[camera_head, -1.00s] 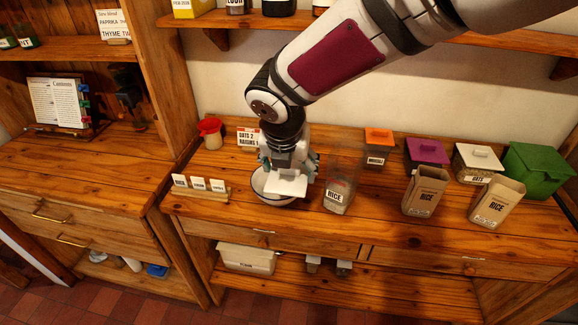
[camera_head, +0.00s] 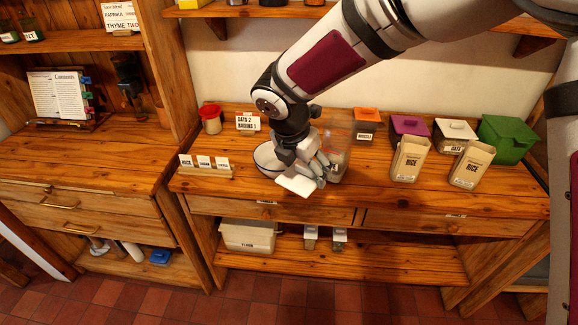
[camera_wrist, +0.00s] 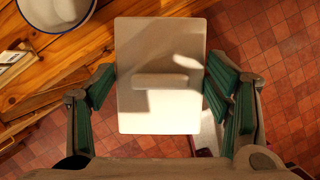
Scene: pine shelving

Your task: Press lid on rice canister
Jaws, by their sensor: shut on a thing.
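My gripper (camera_head: 307,176) is shut on a flat white lid (camera_head: 295,186). The wrist view shows the lid (camera_wrist: 160,105) between the green-padded fingers, its bar handle facing the camera. In the head view the lid is tilted, over the counter's front edge. The clear rice canister (camera_head: 338,158) stands just behind and right of my gripper, which partly hides it. Its rim and contents are hard to make out. The canister is not visible in the wrist view.
A white blue-rimmed bowl (camera_head: 267,158) stands left of my gripper, with a label-card rack (camera_head: 205,172) further left. Two rice bags (camera_head: 409,160) (camera_head: 470,165) stand to the right. Behind them are orange-lidded (camera_head: 367,124), purple-lidded (camera_head: 409,125) and white-lidded (camera_head: 456,130) containers and a green bin (camera_head: 508,138).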

